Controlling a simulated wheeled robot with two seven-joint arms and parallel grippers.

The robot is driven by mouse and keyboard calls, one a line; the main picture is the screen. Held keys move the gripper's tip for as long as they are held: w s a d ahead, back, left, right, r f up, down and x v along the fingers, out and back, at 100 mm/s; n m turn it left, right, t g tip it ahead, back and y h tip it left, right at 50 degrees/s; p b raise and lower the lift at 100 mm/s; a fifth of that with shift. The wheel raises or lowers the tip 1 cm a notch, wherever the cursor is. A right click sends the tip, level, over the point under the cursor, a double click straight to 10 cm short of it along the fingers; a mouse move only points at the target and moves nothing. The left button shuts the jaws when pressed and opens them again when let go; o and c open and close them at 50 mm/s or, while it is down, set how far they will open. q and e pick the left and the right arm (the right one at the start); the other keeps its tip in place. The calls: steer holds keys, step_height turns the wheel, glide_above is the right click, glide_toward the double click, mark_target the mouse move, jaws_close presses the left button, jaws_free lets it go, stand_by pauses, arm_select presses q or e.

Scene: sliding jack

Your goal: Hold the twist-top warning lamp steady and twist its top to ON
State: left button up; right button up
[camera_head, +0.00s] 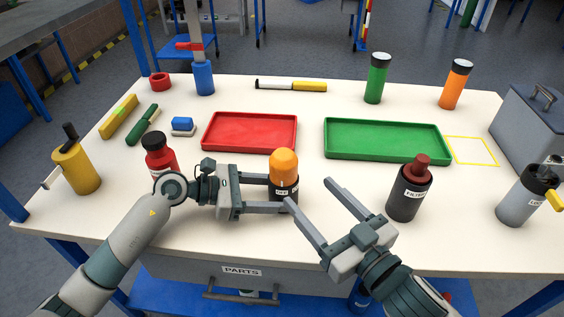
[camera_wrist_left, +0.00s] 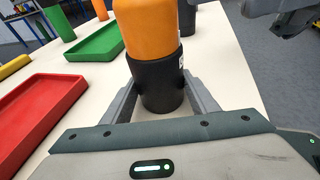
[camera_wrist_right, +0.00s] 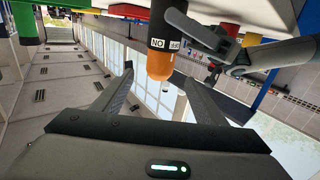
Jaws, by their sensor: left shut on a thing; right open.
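The warning lamp (camera_head: 284,163) stands upright on the table, with an orange domed top and a black base bearing a small white label. My left gripper (camera_head: 281,192) is shut on the black base from the left. The left wrist view shows the base (camera_wrist_left: 160,85) between its fingers, below the orange top (camera_wrist_left: 150,28). My right gripper (camera_head: 308,191) is open just right of the lamp. In the right wrist view, which is upside down, the orange top (camera_wrist_right: 160,66) shows between and beyond its open fingers, with white labels on the black part. The lamp's far side is hidden.
A black FILTER bottle (camera_head: 408,193) stands right of my right gripper. A red bottle (camera_head: 160,155) stands close behind my left wrist. Red tray (camera_head: 249,147) and green tray (camera_head: 387,155) lie behind the lamp. A grey bottle (camera_head: 525,197) stands far right.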

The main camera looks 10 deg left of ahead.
mark_target(282, 164)
steer(key=shift+w, duration=0.1)
steer(key=x, duration=1.2)
steer(key=shift+a, duration=0.1)
steer(key=shift+c, duration=0.3)
steer(key=c, duration=1)
